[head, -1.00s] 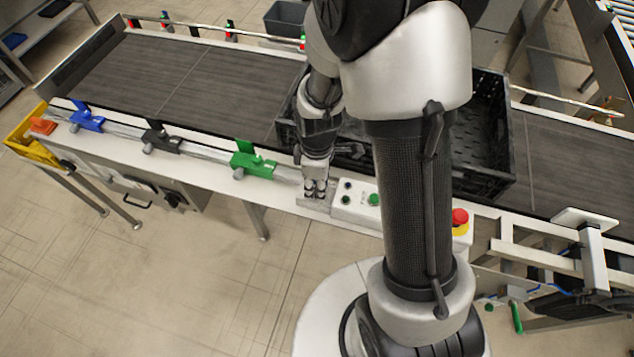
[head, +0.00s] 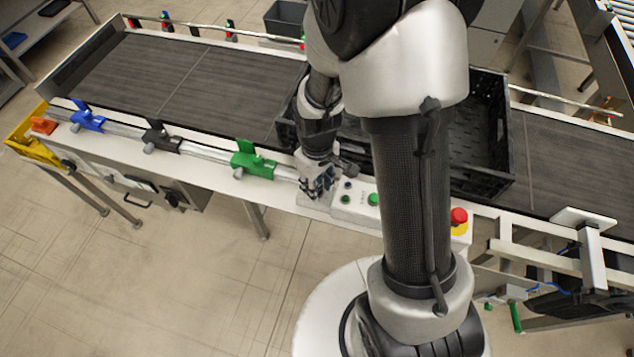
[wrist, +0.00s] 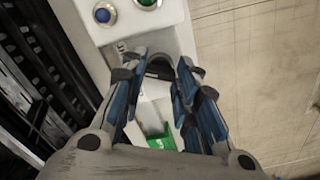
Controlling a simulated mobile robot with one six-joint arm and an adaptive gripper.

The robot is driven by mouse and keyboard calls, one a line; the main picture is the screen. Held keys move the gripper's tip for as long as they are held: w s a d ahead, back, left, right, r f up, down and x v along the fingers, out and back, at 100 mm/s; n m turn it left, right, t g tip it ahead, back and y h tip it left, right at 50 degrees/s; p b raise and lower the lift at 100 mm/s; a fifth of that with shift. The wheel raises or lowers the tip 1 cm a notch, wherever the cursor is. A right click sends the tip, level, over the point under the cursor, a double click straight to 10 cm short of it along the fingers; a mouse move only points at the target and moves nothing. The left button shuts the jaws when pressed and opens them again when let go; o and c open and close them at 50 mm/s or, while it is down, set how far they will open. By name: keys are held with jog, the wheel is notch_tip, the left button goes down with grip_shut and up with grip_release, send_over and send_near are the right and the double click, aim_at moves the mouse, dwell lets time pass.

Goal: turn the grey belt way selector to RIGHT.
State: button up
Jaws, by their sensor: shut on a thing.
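My gripper (head: 317,192) is over the front rail of the conveyor, at the left end of the white control box. In the wrist view its blue-padded fingers (wrist: 160,82) are shut around a dark, rounded selector knob (wrist: 159,66). The fingers and the knob's shadowed top hide its pointer, so I cannot read which way it is set. In the head view the knob is hidden behind the fingers.
The control box carries a green button (head: 373,199) and, farther right, a red emergency stop (head: 459,216). A black crate (head: 500,130) stands on the grey belt (head: 150,75) behind my arm. Green (head: 254,164), black (head: 161,140) and blue (head: 88,121) clamps line the rail to the left.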

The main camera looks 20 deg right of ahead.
dwell(0.4)
jog(key=o, duration=1.1)
jog(key=shift+c, duration=0.2)
notch_tip(320, 180, up, 12)
jog(key=s+r+m+t, duration=0.4)
jog(key=s+r+m, duration=0.1)
jog(key=s+r, duration=0.9)
jog(key=shift+s+r+t, duration=0.15)
jog(key=shift+s+t, duration=0.15)
jog(key=shift+s, duration=0.15)
